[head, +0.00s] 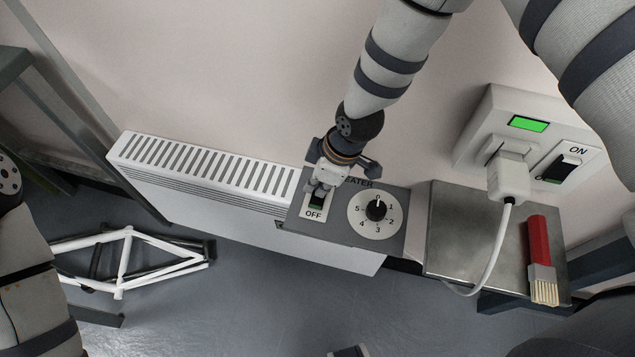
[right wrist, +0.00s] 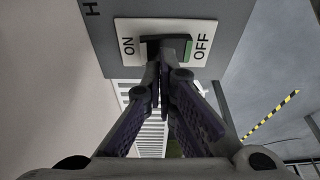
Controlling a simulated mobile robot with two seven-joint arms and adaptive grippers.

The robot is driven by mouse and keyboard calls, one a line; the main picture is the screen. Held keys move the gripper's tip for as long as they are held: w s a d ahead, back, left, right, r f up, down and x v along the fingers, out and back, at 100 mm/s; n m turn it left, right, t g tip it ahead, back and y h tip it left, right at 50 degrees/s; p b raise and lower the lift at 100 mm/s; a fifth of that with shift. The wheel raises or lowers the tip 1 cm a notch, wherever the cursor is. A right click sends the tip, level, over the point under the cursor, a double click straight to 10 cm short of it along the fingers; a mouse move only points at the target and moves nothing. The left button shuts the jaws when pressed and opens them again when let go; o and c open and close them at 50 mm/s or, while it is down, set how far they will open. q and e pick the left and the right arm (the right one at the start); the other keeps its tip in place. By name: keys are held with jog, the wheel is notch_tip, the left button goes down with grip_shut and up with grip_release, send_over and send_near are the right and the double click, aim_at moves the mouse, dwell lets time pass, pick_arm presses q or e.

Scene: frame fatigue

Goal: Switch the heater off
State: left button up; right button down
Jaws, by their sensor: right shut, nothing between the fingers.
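The white heater (head: 215,190) hangs low on the wall, with a grey control panel (head: 338,236) at its right end. The panel has a rocker switch (head: 316,201) marked OFF on its lower side and a dial (head: 376,210) whose pointer is near 0. My right gripper (head: 320,187) is shut and empty, its fingertips over the switch. In the right wrist view the closed fingertips (right wrist: 163,72) are at the black rocker (right wrist: 168,46) between ON and OFF. A green strip shows on its OFF side. Whether they touch it, I cannot tell. My left gripper is not in view.
A wall socket (head: 485,130) with a green display, a plug and its own ON switch (head: 563,168) is at right. Below is a metal shelf (head: 455,235) with a red-handled brush (head: 540,255). A white bicycle frame (head: 125,262) lies at lower left.

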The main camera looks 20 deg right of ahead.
jog(key=r+p, duration=0.1)
jog(key=r, duration=0.1)
jog(key=r+p, duration=0.1)
jog(key=r, duration=0.2)
jog(key=shift+w+a+r, duration=0.1)
jog(key=shift+a+r, duration=0.1)
jog(key=shift+r, duration=0.1)
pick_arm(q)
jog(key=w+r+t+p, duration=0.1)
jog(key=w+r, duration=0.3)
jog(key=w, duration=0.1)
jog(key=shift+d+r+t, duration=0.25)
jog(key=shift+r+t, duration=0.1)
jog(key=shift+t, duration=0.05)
pick_arm(e)
jog(key=s+d+r, duration=0.1)
jog(key=s+r, duration=0.3)
jog(key=r, duration=0.3)
jog(key=shift+d+r, duration=0.15)
jog(key=shift+r, duration=0.05)
